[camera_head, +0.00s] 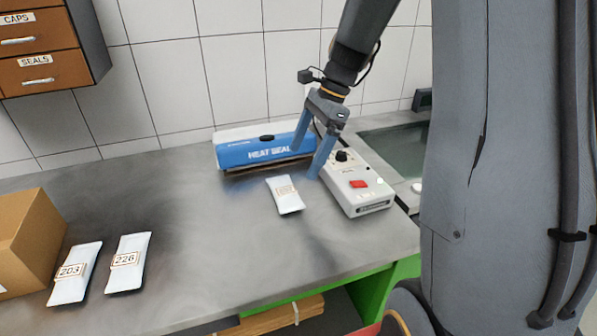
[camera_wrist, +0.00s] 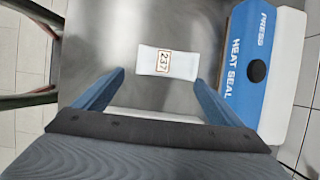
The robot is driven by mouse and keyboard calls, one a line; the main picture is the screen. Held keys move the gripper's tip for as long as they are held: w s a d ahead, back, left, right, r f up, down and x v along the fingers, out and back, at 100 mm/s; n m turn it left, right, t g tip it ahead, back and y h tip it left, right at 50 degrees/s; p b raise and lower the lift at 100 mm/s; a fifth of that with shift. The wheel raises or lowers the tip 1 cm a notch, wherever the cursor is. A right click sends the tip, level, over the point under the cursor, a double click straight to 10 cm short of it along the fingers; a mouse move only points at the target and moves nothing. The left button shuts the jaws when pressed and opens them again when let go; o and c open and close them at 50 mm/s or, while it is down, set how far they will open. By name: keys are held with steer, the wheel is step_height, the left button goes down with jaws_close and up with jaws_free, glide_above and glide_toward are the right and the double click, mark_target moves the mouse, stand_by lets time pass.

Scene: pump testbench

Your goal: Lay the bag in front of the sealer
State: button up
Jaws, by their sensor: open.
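A white bag labelled 237 (camera_wrist: 167,62) lies flat on the bench, and it also shows in the head view (camera_head: 286,197). It lies just in front of the blue and white heat sealer (camera_head: 263,150), apart from its front edge. The sealer also shows at the right of the wrist view (camera_wrist: 262,70). My gripper (camera_head: 309,163) is open and empty above the bench, close to the bag and the sealer's right end. In the wrist view the bag lies beyond the two blue fingers (camera_wrist: 158,92), between their lines, with nothing held.
Bags 203 (camera_head: 74,272) and 226 (camera_head: 128,262) lie at the left beside a cardboard box (camera_head: 24,240). A grey control box with a red switch (camera_head: 352,180) stands right of the sealer. A sink (camera_head: 393,148) is behind it. The middle of the bench is clear.

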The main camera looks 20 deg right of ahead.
steer(key=s+a+f+n+h, duration=0.1)
steer(key=s+f+n, duration=0.1)
steer(key=s+n, duration=0.3)
steer(key=s+a+f+n+h, duration=0.1)
steer(key=s+f+n+h, duration=0.1)
steer(key=s+n, duration=0.4)
steer(key=s+a+f+n+h, duration=0.1)
steer(key=s+a+f+n, duration=0.1)
steer(key=s+n, duration=0.4)
steer(key=shift+f+n+t, duration=0.2)
steer(key=shift+n+t, duration=0.1)
steer(key=shift+n, duration=0.3)
